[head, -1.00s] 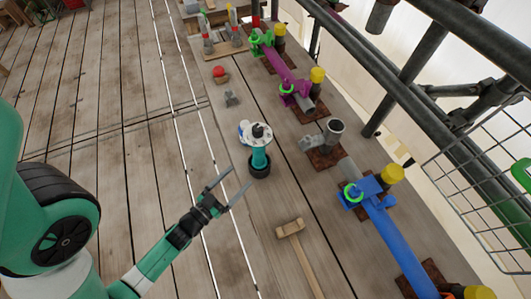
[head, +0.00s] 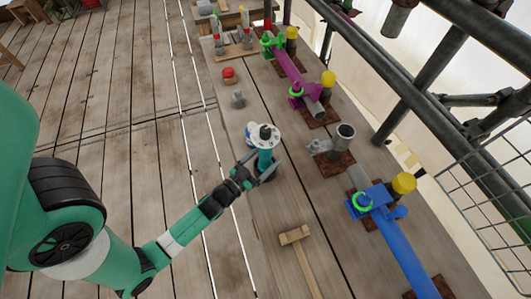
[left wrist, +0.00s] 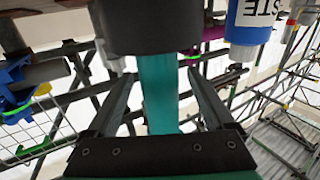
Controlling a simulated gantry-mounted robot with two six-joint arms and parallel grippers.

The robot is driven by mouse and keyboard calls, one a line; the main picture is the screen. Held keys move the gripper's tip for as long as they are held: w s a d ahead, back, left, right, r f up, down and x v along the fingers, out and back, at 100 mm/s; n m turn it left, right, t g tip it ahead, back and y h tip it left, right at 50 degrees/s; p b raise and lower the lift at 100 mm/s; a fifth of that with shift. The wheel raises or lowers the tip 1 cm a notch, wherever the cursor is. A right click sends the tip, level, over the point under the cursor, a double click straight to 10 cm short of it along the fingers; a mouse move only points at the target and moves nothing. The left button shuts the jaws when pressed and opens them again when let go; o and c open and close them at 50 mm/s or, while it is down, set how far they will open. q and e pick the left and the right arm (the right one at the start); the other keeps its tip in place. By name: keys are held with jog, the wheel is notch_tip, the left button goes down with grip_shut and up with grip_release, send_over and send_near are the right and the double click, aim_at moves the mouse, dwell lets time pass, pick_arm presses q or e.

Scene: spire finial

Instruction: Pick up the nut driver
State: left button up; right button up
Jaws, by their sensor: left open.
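My left gripper (head: 259,166) is open around the handle, with a finger to either side. The left wrist view shows clear gaps between the fingers (left wrist: 160,88) and the handle. A white-and-blue part with lettering (left wrist: 248,22) shows at that view's upper right. My right gripper is not in view.
A mallet (head: 297,236) lies in front of the nut driver. A grey fitting (head: 238,99) and a red-topped piece (head: 228,73) lie behind it. A metal cup on a bracket (head: 344,135), a magenta clamp (head: 298,88) and a blue clamp (head: 376,200) stand to the right.

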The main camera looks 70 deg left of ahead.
aim_at(265, 140)
pick_arm(q)
jog(key=shift+c, duration=0.2)
grip_shut()
dwell(0.3)
notch_tip(265, 140, up, 10)
jog(key=p, duration=0.8)
jog(key=shift+r+p, duration=0.15)
jog(key=shift+p, duration=0.25)
